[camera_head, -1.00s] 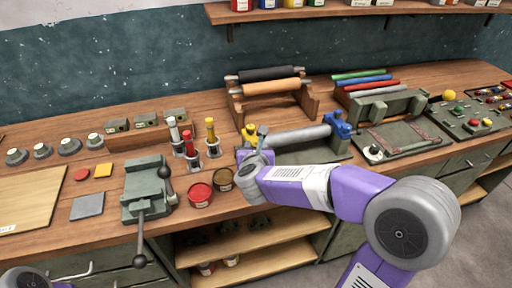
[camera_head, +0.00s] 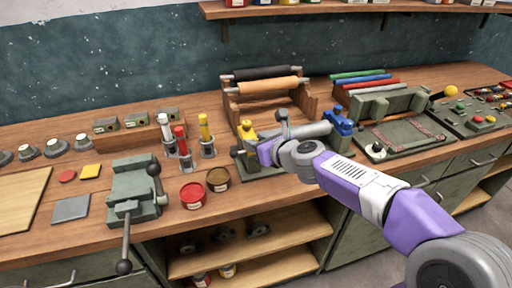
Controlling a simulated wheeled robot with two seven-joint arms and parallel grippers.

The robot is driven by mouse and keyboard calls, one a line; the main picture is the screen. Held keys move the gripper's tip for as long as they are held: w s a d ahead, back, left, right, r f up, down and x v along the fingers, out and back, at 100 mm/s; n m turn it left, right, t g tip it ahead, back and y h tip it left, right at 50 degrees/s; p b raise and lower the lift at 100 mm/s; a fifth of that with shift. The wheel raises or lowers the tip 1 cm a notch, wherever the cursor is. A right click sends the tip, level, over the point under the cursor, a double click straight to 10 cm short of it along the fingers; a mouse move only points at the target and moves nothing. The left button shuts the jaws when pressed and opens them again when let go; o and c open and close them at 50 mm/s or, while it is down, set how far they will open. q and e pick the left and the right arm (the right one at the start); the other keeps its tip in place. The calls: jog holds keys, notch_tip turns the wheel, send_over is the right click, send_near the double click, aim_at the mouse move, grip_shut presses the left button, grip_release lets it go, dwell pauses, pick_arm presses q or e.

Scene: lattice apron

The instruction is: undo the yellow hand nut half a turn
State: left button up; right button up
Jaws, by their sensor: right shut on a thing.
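The yellow hand nut (camera_head: 247,130) sits at the left end of a grey roller (camera_head: 306,132) on a green fixture on the bench. A matching blue part (camera_head: 340,121) stands at the right end. My right gripper (camera_head: 247,153) reaches in from the right, at the front of the yellow end, and is shut on the yellow hand nut. The fingertips are small and partly hidden by my own wrist, so their exact contact is hard to see. My left gripper is not in view.
A green vise (camera_head: 134,190) with a long handle stands at left. Red (camera_head: 193,194) and brown (camera_head: 218,180) tins stand near the bench's front edge. Several capped tubes stand behind them. A wooden rack (camera_head: 230,105) with rollers is behind the fixture. A control panel (camera_head: 470,118) is at right.

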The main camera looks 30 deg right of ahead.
jog(key=shift+d+n+y, duration=0.1)
jog(key=shift+n+y, duration=0.4)
jog(key=o, duration=1)
jog(key=shift+o, duration=0.2)
jog(key=p+v, duration=0.3)
jog(key=v, duration=0.4)
jog(key=shift+s+r, duration=0.2)
